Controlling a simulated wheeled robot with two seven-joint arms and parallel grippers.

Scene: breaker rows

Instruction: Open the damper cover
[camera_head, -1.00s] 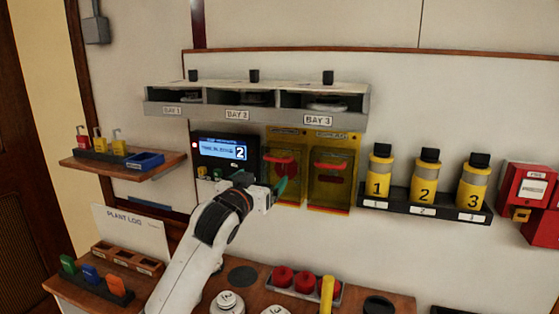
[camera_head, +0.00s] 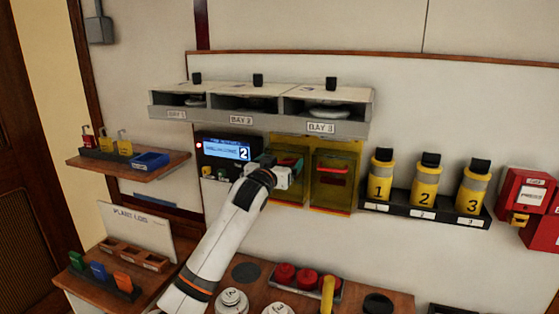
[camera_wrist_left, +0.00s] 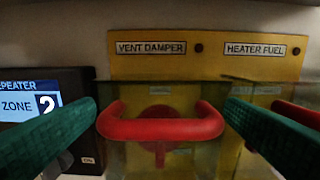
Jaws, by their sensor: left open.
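The damper cover (camera_wrist_left: 140,158) is a clear, yellowish flap under the label VENT DAMPER, with a red U-shaped handle (camera_wrist_left: 160,129) across its upper part. It looks shut over a round red part behind it. My left gripper (camera_wrist_left: 161,108) is open. Its green fingers stand on either side of the handle, apart from it, and hold nothing. In the head view, my left gripper (camera_head: 287,170) is in front of this cover and hides most of its handle. My right gripper is not in view.
A similar cover (camera_head: 332,195), labelled HEATER FUEL, hangs close on the right with its own red handle. A zone repeater display (camera_head: 226,148) is close on the left. The bay shelf (camera_head: 260,121) juts out above. Yellow bottles (camera_head: 426,182) stand on a rack to the right.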

